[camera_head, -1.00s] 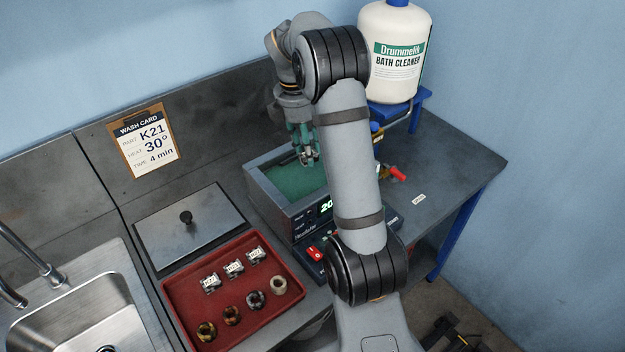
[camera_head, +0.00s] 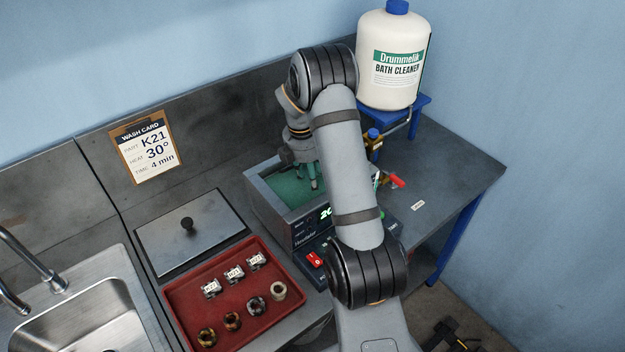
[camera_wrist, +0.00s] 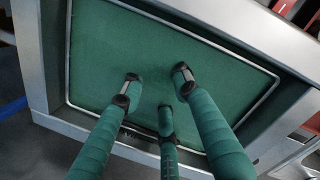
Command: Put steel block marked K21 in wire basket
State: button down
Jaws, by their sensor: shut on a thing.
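My gripper (camera_head: 314,181) reaches down inside the grey bath (camera_head: 264,205) with the green inside. In the wrist view its three green fingers (camera_wrist: 159,91) stand around a small space over the green. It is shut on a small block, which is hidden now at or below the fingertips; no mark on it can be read. A thin wire rim (camera_wrist: 69,50), seemingly the wire basket's, frames the green area around the fingers. Three small steel blocks (camera_head: 234,272) with white labels stand in the red tray (camera_head: 185,297); their labels are too small to read surely.
Several ring-shaped parts (camera_head: 256,305) share the tray. A lid with a black knob (camera_head: 187,224) lies behind it, and a sink (camera_head: 80,315) is at left. A cleaner bottle (camera_head: 394,65) on a blue stand and a red-handled tap (camera_head: 397,181) are right of the bath.

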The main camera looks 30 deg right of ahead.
aim_at(307, 185)
jog(key=shift+f, duration=0.1)
jog(key=c, duration=1.3)
grip_release()
notch_tip(307, 185, up, 12)
jog(key=a, duration=0.1)
jog(key=shift+a, duration=0.35)
